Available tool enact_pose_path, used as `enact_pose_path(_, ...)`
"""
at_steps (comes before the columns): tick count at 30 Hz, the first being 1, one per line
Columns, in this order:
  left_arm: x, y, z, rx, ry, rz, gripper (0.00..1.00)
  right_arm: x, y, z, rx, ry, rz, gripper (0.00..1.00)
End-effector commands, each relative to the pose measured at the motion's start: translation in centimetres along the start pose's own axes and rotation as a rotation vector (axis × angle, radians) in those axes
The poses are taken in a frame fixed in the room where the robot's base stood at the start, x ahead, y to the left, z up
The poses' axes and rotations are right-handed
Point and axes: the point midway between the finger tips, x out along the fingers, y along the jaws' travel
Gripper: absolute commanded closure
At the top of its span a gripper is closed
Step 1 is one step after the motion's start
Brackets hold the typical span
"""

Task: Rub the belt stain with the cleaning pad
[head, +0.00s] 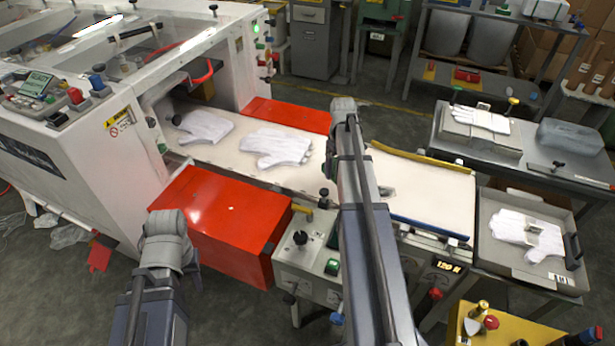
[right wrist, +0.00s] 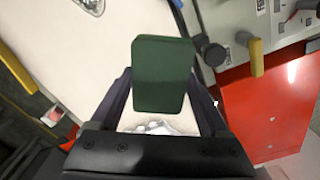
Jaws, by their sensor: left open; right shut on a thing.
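The green cleaning pad (right wrist: 162,75) is held between the two dark fingers of my right gripper (right wrist: 165,95) in the right wrist view. The white belt (right wrist: 95,60) is beyond it. The belt stain (right wrist: 90,5) is a grey, glossy patch at that view's top edge, apart from the pad in the picture. In the head view the stain (head: 387,191) shows on the belt (head: 420,195), just right of my right arm, which hides much of the right gripper. My left gripper (head: 190,266) is open, low at the left before the red box; its fingers are mostly hidden.
White gloves (head: 275,147) lie on the belt to the left. A red box (head: 225,225) and a control box (head: 305,255) with knobs stand along the near side. A yellow rail (head: 425,158) edges the belt's far side. A tray (head: 490,255) with a glove is at right.

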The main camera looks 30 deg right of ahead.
Motion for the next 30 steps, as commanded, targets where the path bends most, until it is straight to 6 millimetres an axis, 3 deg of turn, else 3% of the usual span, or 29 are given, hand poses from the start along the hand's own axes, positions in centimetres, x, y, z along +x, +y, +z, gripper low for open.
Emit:
enact_pose_path(1, 0.2, 0.0, 0.0, 0.0, 0.0, 0.0, 0.59, 0.2, 2.0, 0.5, 0.035, 0.0, 0.0, 0.65)
enact_pose_path(3, 0.4, 0.0, 0.0, 0.0, 0.0, 0.0, 0.59, 0.4, 4.2, 1.4, 0.075, 0.0, 0.0, 0.65)
enact_pose_path(10, 0.7, 0.1, 0.0, 0.0, 0.0, 0.0, 0.59, 0.7, 8.9, 3.8, 0.167, 0.0, 0.0, 0.65)
enact_pose_path(15, 0.7, 0.1, 0.0, 0.0, 0.0, 0.0, 0.59, 0.7, 10.2, 4.6, 0.192, 0.0, 0.0, 0.65)
enact_pose_path(22, 0.9, 0.1, -0.1, 0.0, 0.0, 0.0, 0.59, 0.9, 10.3, 4.7, 0.195, 0.0, 0.0, 0.65)
enact_pose_path(30, 2.6, 0.2, -0.1, 0.0, 0.0, 0.0, 0.59, 2.6, 10.8, 5.2, 0.196, 0.0, 0.0, 0.65)
